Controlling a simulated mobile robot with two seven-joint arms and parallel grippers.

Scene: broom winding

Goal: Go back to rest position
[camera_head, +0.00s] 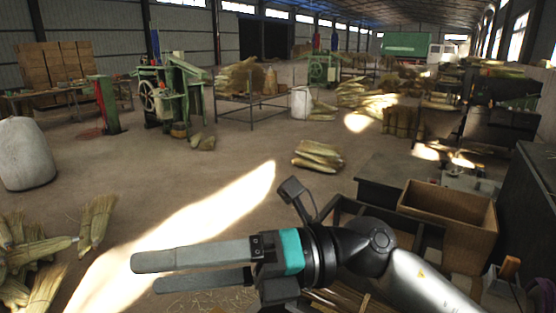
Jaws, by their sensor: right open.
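My right gripper (145,274) is in the lower middle of the head view, its arm coming in from the lower right. Its two long grey fingers point left and stand apart with nothing between them. It hangs over the floor, with a bright sunlit patch behind the fingers. My left gripper is not in view.
Broom heads (38,250) lie on the floor at the lower left, near a white sack (26,153). A bundle of straw (318,156) lies mid-floor. A brown open box (451,211) stands right of my arm. Green machines (172,92) stand further back.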

